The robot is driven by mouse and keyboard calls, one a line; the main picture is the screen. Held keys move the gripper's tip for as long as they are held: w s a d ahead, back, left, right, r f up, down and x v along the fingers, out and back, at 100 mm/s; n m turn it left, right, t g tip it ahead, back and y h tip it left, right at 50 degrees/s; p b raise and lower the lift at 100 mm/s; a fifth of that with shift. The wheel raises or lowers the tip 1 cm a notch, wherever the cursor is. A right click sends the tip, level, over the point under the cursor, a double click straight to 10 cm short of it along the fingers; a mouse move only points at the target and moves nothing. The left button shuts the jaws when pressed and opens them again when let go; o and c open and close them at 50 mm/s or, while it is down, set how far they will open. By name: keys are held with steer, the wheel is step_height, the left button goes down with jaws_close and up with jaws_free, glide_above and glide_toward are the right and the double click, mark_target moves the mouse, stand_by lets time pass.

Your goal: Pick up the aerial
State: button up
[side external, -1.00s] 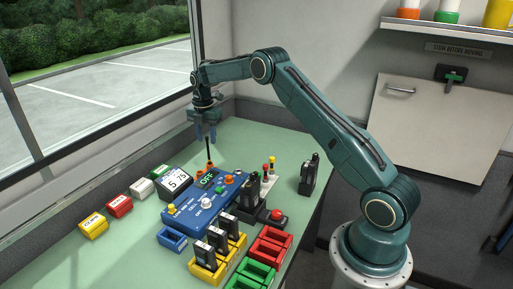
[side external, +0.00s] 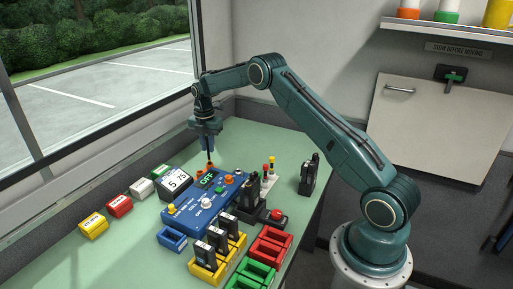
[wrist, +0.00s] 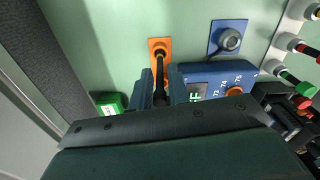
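The aerial is a thin black rod (side external: 209,157) standing in an orange base (side external: 211,166) by the far end of the blue console (side external: 195,215). In the wrist view the aerial (wrist: 160,72) rises from its orange base (wrist: 155,43) towards the camera. My gripper (side external: 208,146) points down over the aerial, with the rod's upper part hidden by the fingers. In the wrist view my gripper (wrist: 161,88) has one finger on each side of the rod, with small gaps showing, so it looks open around it.
A blue square with a grey knob (wrist: 229,40) lies right of the aerial, and a green block (wrist: 110,103) lies left. Black handsets (side external: 309,175) stand to the right. The green table is clear behind the aerial.

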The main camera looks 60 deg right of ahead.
jaws_close()
steer(key=shift+r, duration=0.1)
step_height(320, 180, up, 20)
stand_by(0.7)
stand_by(0.5)
